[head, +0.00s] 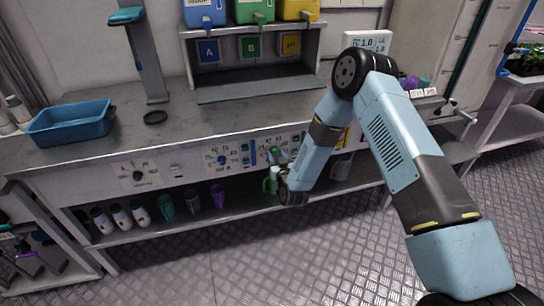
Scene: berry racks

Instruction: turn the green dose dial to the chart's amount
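The front panel under the bench carries a row of dials with printed marks. A blue dial (222,160) sits left of blue upright sliders (246,155). A small green part (271,153), likely the green dose dial, shows right of the sliders, just above my gripper. Its pointer and marks are too small to read. My gripper (274,173) is low in front of the panel, at the end of my bent arm. Its fingers are small and partly hidden by my wrist, so I cannot tell whether they are open or touch the dial. I cannot make out a dose chart.
Blue, green and yellow containers stand above bays marked A (208,51) and B (251,46). A white display (368,42) reads about EC 1.0. A blue tray (70,123) is on the bench (195,130). Several bottles and cups stand on the lower shelf (180,222).

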